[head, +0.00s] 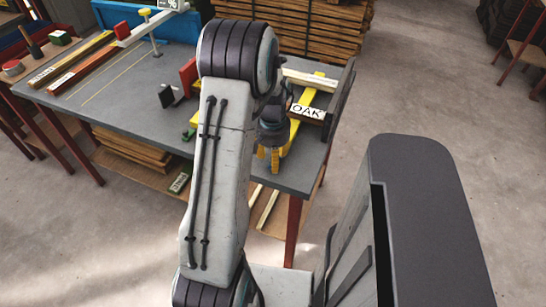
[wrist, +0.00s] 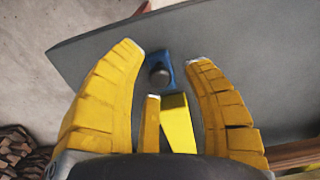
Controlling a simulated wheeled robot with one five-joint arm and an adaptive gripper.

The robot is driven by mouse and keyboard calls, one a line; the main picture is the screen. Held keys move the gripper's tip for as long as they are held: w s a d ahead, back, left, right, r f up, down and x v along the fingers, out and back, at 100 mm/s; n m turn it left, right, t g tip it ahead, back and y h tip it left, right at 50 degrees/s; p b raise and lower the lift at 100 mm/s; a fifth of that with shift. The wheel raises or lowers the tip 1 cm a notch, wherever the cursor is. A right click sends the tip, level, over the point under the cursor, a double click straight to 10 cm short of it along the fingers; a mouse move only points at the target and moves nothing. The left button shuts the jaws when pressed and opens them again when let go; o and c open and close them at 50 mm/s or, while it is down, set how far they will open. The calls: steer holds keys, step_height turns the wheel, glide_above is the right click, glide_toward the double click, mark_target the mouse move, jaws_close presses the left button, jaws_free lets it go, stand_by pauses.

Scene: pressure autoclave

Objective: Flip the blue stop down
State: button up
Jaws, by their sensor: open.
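The blue stop (wrist: 151,56) shows in the wrist view as a small blue piece with a dark round knob on it. It is at the end of a yellow bar (wrist: 178,124) on the grey table. My gripper (wrist: 165,54) is open, with its yellow fingers on either side of the stop and no visible grip on it. From this angle I cannot tell how far above it the fingers are, or whether the stop is up or down. In the head view my gripper (head: 268,158) points down over the table's front right part; I cannot make out the stop there.
The grey table (head: 120,105) holds a board labelled OAK (head: 308,111), a red block (head: 188,76) and a black block (head: 168,96). Long wood strips (head: 80,68) lie at the left. Stacked planks (head: 300,25) stand behind. The floor right of the table is mostly clear.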

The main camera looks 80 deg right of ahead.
jaws_close()
stand_by(0.3)
steer(key=shift+f+b, duration=0.25)
steer(key=shift+b, duration=0.55)
steer(key=shift+a+h+b, duration=0.15)
steer(key=shift+h+b, duration=0.25)
steer(key=shift+b, duration=0.55)
steer(key=shift+r, duration=0.1)
jaws_free()
